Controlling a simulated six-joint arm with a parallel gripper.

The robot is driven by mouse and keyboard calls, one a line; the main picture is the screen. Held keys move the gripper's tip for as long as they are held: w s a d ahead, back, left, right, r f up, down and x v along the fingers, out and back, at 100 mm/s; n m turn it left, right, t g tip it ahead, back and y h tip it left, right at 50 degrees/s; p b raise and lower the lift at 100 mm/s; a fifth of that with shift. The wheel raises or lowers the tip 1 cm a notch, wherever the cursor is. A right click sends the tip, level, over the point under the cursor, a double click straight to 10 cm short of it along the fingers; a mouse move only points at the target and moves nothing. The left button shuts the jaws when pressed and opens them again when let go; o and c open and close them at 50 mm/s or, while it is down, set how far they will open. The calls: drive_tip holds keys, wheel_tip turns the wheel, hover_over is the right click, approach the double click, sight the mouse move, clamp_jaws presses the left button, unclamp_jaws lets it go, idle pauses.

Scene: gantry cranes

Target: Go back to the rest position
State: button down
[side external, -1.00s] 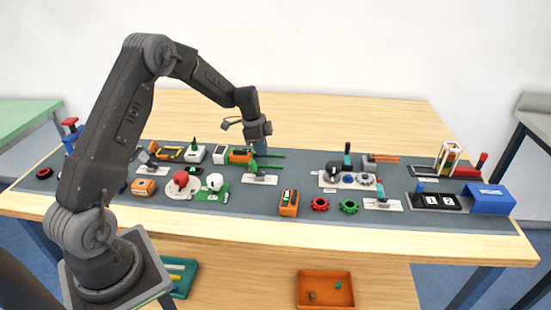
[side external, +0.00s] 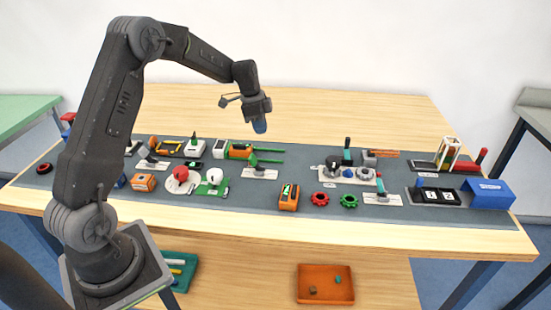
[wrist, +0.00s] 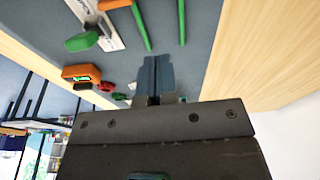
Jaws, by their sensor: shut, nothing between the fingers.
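My gripper (side external: 260,125) hangs in the air above the grey mat (side external: 300,208), over the middle-left part of the table. Its blue fingertips are together with nothing between them, and in the wrist view the shut fingers (wrist: 155,75) point at the mat. A white plate with a green lever (side external: 260,172) stands on the mat below my gripper, apart from it. In the wrist view the plate (wrist: 98,22) is at the upper left.
Several small devices cover the mat, among them an orange box (side external: 289,197), a red gear (side external: 320,199) and a blue cover (side external: 490,193). An orange tray (side external: 326,269) is on the lower shelf. The wooden strip behind the mat (side external: 330,115) is clear.

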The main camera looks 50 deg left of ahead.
drive_tip(key=s+d+r+n+t+y, duration=0.15)
drive_tip(key=s+d+r+n, duration=0.25)
drive_tip(key=s+d+r, duration=0.8)
drive_tip(key=s+d+r+n+t, duration=0.1)
drive_tip(key=s+d, duration=0.3)
drive_tip(key=s, duration=0.4)
drive_tip(key=s+d+r+n+t, duration=0.1)
drive_tip(key=s+d+n, duration=0.3)
drive_tip(key=s, duration=0.4)
drive_tip(key=shift+s+d+r, duration=0.4)
drive_tip(key=shift+d+r, duration=0.1)
drive_tip(key=shift+d, duration=0.2)
